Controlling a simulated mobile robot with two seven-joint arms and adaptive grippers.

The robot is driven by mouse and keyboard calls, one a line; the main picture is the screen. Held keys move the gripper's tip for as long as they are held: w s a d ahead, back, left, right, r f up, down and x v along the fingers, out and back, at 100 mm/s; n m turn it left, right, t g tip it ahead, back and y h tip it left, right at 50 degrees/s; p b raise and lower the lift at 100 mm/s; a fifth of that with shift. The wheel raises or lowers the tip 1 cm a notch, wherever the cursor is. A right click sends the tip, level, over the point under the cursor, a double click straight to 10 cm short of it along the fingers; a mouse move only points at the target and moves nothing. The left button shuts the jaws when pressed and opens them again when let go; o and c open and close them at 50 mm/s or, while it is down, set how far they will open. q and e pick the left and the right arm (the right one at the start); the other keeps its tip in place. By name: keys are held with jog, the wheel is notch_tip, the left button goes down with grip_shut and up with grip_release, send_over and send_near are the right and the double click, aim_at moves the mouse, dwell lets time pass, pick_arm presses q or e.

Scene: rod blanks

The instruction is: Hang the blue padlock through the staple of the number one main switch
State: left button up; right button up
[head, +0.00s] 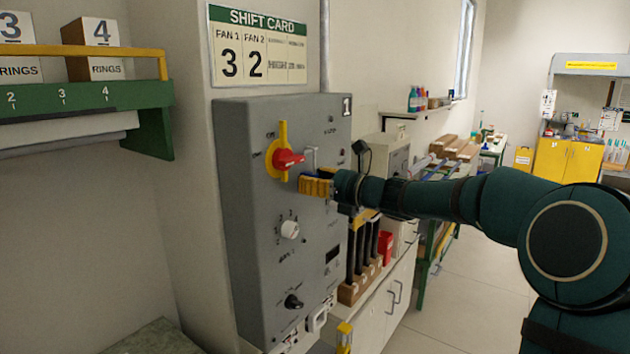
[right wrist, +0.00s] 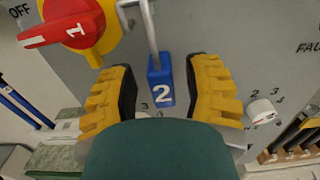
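The blue padlock (right wrist: 160,82), marked 2, stands upright between my right gripper's fingers in the right wrist view, with a gap visible on each side. Its tall grey shackle (right wrist: 151,28) rises to a bend near the switch. My right gripper (right wrist: 160,75) is open around the padlock, close to the grey panel; it also shows in the head view (head: 316,187), where its fingers hide the padlock's body. The main switch has a red handle (right wrist: 70,22) marked 1 on a yellow plate. I cannot make out the staple or whether the shackle passes through it. My left gripper is out of view.
The grey switch cabinet (head: 255,215) carries a white knob (head: 289,229) and a black knob (head: 293,301) below the switch. A shift card (head: 262,50) hangs above. A wooden rack of dark rods (head: 361,265) stands on the counter to the right.

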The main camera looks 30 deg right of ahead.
jog(key=v, duration=1.2)
jog(key=shift+f, duration=0.15)
jog(key=a+f+n+g, duration=0.3)
jog(key=a+f, duration=0.1)
jog(key=f, duration=0.7)
jog(key=a+f+n+g+h, duration=0.1)
jog(key=a+f+n+g, duration=0.3)
jog(key=f, duration=0.8)
jog(key=a+f+n+g, duration=0.25)
jog(key=a+f, duration=0.25)
jog(key=f, duration=0.6)
jog(key=s+a+f+n+g+h, duration=0.1)
jog(key=s+a+f+n+g, duration=0.1)
jog(key=s+a+f+n, duration=0.5)
jog(key=s+a+f+n+g, duration=0.3)
jog(key=s+a+f+n, duration=0.4)
jog(key=a+f+n, duration=0.4)
notch_tip(320, 180, down, 2)
jog(key=shift+s+a+f+n+h, duration=0.2)
jog(key=shift+s+a+n+h, duration=0.2)
jog(key=shift+n, duration=0.75)
